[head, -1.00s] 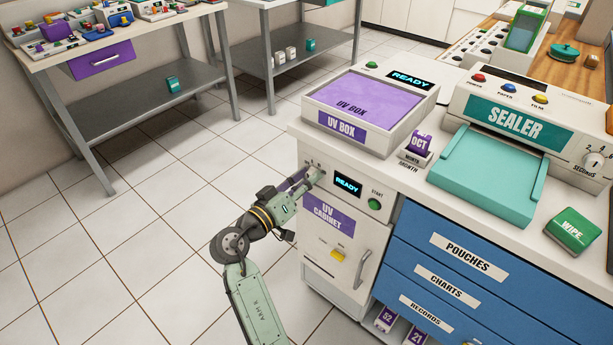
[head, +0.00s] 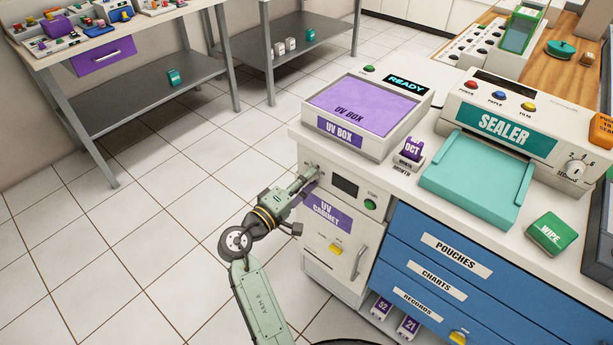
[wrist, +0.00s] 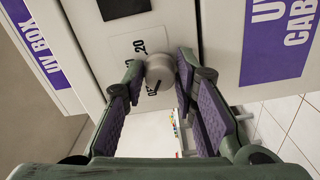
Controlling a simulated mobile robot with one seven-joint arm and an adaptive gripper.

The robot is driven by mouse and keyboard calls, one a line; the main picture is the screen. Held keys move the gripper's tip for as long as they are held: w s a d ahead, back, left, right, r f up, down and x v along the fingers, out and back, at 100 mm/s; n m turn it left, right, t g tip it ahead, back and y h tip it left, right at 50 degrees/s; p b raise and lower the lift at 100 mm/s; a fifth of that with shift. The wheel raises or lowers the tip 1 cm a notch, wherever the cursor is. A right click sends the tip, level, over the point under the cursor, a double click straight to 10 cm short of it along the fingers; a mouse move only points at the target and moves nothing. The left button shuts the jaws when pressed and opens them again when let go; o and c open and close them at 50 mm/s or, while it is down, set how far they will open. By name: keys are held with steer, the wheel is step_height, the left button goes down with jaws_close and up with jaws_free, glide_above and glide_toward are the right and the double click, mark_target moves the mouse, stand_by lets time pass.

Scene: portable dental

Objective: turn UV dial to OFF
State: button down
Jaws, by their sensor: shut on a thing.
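The UV dial (wrist: 160,70) is a round grey knob on the white front panel of the UV cabinet (head: 328,238). In the wrist view my gripper (wrist: 160,66) has one finger on each side of the dial, shut on it. A dark pointer line on the dial points down and left in that view, towards a partly hidden label that seems to read OFF. Numbers 10 and 20 are printed above the dial. In the head view my gripper (head: 314,173) reaches the panel's upper left and hides the dial. The cabinet's display (head: 345,186) is dark.
The green start button (head: 370,204) is right of the display. The yellow latch (head: 336,248) and door handle (head: 360,262) are below. The UV box (head: 365,110) stands on the counter above, its display reading READY. Open tiled floor lies to the left.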

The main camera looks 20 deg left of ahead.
stand_by(0.4)
steer(key=c, duration=1.3)
jaws_free()
steer(key=shift+s, duration=0.1)
steer(key=v, duration=1.1)
steer(key=shift+s+a, duration=0.15)
steer(key=shift+s, duration=0.25)
